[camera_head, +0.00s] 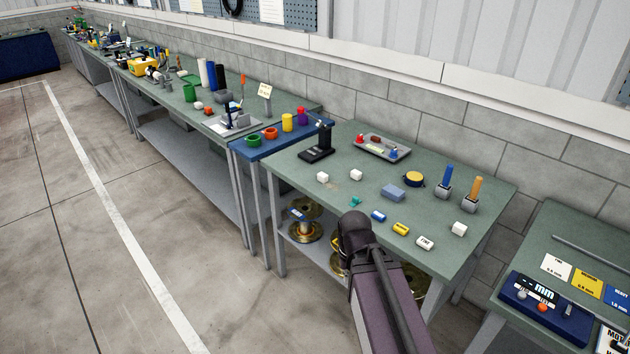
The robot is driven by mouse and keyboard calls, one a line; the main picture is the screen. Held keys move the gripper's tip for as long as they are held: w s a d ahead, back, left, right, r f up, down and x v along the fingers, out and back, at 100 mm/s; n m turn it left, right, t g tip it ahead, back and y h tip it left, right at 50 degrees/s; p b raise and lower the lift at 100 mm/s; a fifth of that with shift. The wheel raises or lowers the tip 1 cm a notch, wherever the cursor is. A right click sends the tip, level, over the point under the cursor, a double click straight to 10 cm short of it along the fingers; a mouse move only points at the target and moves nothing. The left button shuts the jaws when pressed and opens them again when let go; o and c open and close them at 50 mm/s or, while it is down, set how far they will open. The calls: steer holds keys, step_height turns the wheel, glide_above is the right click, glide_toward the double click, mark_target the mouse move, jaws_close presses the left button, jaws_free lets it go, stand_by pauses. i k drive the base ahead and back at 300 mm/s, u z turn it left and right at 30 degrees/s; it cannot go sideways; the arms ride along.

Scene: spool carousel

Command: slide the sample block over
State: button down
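No block carries a readable name as the sample block. A light blue block (393,192) lies flat near the middle of the green-topped table (300,187). White cubes stand near the table's left side (323,177), close by it (356,175), and near the right front edge (459,229). I cannot tell which of these is the sample block. My arm reaches up from the bottom to the table's front edge, and its dark joint shows there. My gripper is not visible. A small teal piece (355,201) lies just beyond the joint.
Small blue (378,216), yellow (401,229) and white (425,243) pieces line the front. Behind stand a black stand (318,147), a grey tray (365,151), a yellow-topped round thing (414,179), and blue (447,176) and orange-handled (476,189) tools in holders. Spools sit below.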

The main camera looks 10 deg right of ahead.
mark_target(323, 178)
steer(key=z, duration=0.05)
steer(key=i, duration=1)
steer(key=u, duration=0.05)
